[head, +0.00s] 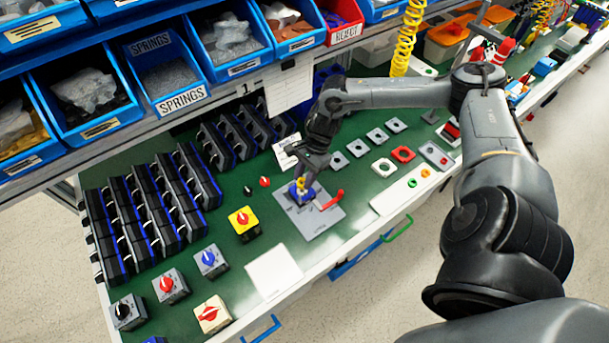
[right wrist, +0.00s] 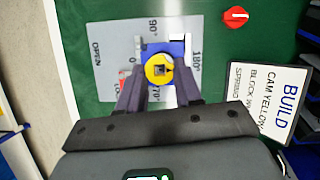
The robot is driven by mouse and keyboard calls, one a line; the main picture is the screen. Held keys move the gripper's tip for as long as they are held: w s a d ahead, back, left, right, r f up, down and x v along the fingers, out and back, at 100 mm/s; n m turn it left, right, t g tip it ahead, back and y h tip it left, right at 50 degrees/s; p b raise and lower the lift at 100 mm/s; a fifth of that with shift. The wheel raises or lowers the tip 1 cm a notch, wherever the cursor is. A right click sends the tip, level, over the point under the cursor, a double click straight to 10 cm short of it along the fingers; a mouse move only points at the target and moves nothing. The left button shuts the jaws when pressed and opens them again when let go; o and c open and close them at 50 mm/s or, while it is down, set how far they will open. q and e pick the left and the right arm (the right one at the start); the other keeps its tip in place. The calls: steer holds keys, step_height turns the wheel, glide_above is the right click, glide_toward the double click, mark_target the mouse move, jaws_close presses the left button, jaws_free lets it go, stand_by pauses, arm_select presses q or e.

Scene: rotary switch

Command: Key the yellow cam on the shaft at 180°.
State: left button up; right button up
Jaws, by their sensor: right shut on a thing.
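The yellow cam (right wrist: 159,70) sits between the fingers of my right gripper (right wrist: 160,76), which is shut on it, over a blue block (right wrist: 176,48). A small dark square shows in the cam's face; I cannot tell how far the cam is down on the shaft. The grey fixture plate (right wrist: 105,38) under it carries 90°, 180° and OPEN marks, with 270° partly covered. In the head view my right gripper (head: 302,180) is low over the plate (head: 312,232), with the cam (head: 300,184) just visible. My left gripper is not in view.
A red lever (head: 334,200) is at the plate's right side. The build card (right wrist: 268,100) reads CAM YELLOW. A yellow switch box (head: 244,222) and black racks (head: 150,205) stand left. Blue bins (head: 170,75) hang above the back. A white sheet (head: 273,274) lies in front.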

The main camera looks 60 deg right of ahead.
steer(key=o, duration=1.1)
steer(key=shift+f, duration=0.1)
steer(key=shift+c, duration=0.2)
